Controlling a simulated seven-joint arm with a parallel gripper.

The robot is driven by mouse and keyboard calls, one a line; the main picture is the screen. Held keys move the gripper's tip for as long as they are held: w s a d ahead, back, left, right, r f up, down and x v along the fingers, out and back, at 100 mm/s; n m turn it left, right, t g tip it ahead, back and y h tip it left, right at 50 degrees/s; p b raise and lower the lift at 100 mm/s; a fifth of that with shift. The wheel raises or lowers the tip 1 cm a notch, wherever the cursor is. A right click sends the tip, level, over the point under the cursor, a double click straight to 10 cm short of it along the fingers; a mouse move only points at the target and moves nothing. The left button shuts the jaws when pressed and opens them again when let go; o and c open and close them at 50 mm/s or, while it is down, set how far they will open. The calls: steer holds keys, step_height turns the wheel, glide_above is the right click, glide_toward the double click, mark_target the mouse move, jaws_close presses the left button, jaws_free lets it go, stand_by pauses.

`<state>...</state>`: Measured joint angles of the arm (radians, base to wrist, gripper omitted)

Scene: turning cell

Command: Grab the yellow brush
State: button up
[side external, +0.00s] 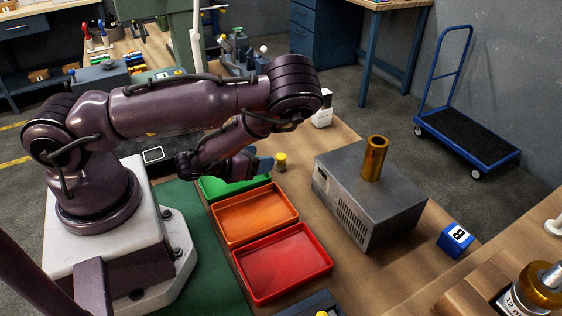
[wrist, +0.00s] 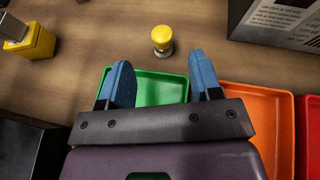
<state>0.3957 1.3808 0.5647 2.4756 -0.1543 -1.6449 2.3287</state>
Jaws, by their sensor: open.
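A small yellow upright piece (wrist: 162,38) with a round top stands on the wooden bench just beyond the green tray; it also shows in the side external view (side external: 281,160). It may be the yellow brush, but I see no bristles. Another yellow block (wrist: 38,42) with a grey part lies at the upper left of the wrist view, and I cannot tell what it is. My gripper (wrist: 160,80) is open and empty, its blue fingers apart over the green tray. In the side external view my gripper (side external: 262,165) is close beside the small yellow piece, not touching it.
The green tray (wrist: 150,84), orange tray (side external: 247,208) and red tray (side external: 283,252) lie in a row. A grey box (side external: 352,205) with a brass cylinder (side external: 375,157) on it stands to the right. A blue block (side external: 455,239) sits near the bench edge.

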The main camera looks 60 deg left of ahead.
mark_target(278, 156)
steer(key=shift+s+f+m, duration=0.15)
steer(key=shift+s+m, duration=0.1)
steer(key=shift+m, duration=0.35)
steer(key=shift+w+h, duration=0.1)
steer(key=shift+h, duration=0.2)
steer(key=x, duration=0.7)
steer(key=shift+w, duration=0.1)
steer(key=c, duration=1)
